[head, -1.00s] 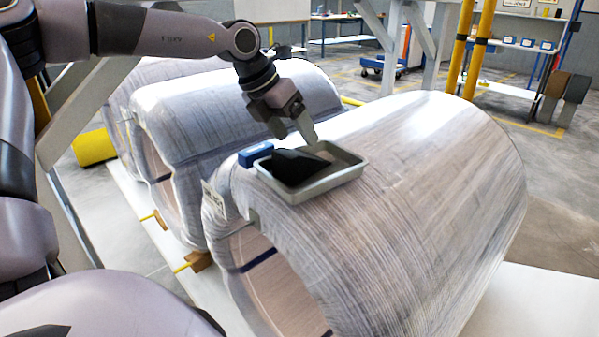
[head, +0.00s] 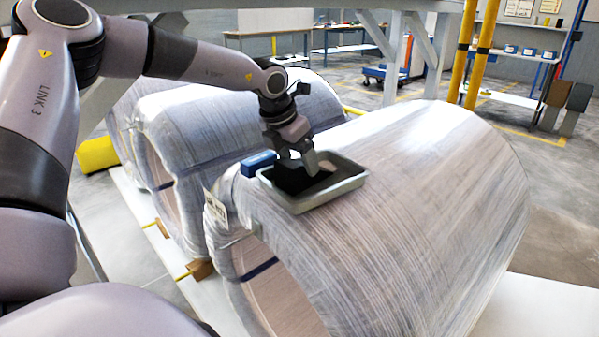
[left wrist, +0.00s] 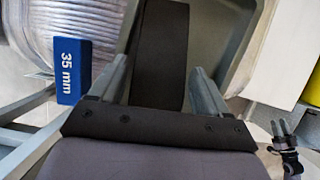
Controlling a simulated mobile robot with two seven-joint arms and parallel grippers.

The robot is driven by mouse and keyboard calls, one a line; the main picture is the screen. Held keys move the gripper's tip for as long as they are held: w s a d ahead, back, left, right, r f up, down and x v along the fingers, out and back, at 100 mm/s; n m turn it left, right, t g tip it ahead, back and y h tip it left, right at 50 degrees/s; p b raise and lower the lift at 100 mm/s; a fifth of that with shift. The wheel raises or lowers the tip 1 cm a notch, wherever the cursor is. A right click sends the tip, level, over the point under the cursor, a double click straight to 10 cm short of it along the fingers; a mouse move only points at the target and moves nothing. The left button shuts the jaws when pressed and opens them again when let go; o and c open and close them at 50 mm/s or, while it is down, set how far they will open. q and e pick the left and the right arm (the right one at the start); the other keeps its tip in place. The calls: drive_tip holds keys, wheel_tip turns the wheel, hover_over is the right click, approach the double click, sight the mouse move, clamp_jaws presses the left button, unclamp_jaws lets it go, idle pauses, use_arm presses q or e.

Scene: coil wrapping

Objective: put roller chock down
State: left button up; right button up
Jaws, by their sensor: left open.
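The roller chock, a black wedge (head: 296,182), lies in a shallow grey tray (head: 318,203) on top of the near wrapped coil. My left gripper (head: 312,166) is open and reaches down into the tray from above. In the left wrist view the black chock (left wrist: 160,50) lies between the spread fingers (left wrist: 160,88), with gaps on both sides. The gripper's dark body hides its near end. A small two-pronged device (left wrist: 283,140) at the lower right of the left wrist view may be my right gripper; it is too small to read.
A blue block marked 35 mm (left wrist: 72,70) sits beside the tray; it also shows in the head view (head: 258,163). The near wrapped coil (head: 430,190) fills the middle. Another wrapped coil (head: 190,125) stands to its left. Yellow posts (head: 478,50) stand behind.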

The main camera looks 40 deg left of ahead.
use_arm(q)
drive_tip(key=shift+w+f, duration=0.1)
drive_tip(key=shift+f, duration=0.15)
drive_tip(key=c, duration=1)
drive_tip(key=shift+r, duration=0.2)
drive_tip(key=shift+c, duration=0.7)
